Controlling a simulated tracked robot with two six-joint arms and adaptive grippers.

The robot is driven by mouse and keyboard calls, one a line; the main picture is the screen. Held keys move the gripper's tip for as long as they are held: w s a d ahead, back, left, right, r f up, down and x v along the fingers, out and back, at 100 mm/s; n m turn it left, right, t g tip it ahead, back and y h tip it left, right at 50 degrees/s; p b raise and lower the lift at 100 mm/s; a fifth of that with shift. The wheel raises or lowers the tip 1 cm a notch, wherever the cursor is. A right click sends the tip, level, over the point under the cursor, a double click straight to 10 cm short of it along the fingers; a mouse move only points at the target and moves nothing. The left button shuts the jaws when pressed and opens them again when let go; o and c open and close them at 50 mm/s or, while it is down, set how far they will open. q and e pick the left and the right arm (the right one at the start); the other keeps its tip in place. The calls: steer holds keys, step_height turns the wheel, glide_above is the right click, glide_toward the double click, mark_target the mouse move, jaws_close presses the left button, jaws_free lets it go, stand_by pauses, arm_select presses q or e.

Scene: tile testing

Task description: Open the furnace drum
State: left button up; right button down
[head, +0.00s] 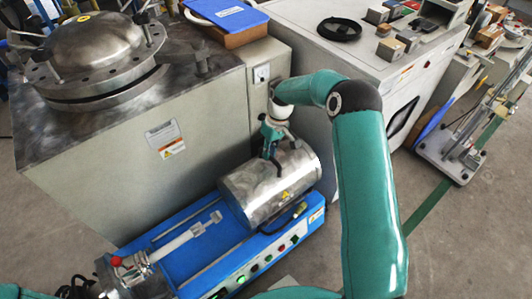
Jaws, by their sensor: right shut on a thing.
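The furnace drum (255,194), a silver metal cylinder with a small yellow warning label, lies on its side on the right part of a blue machine base (205,262). My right gripper (270,152) reaches down to the top of the drum and is shut on what seems to be the drum's handle. The handle is mostly hidden by the fingers. The drum looks closed, with no gap visible along it. My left gripper (82,289) shows only partly at the bottom left, dark and cut off by the edge, away from the drum.
A metal rod (186,238) on supports extends left of the drum. Buttons (268,258) line the base's front. A large grey cabinet with a round lidded vessel (95,45) stands behind left. A white cabinet (355,70) stands behind right. Open floor (445,245) lies at right.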

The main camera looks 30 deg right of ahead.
steer(key=c, duration=1.1)
jaws_free()
steer(key=shift+c, duration=0.2)
step_height(320, 180, up, 12)
steer(key=d, duration=0.2)
steer(key=shift+d+f, duration=0.15)
steer(key=shift+w, duration=0.1)
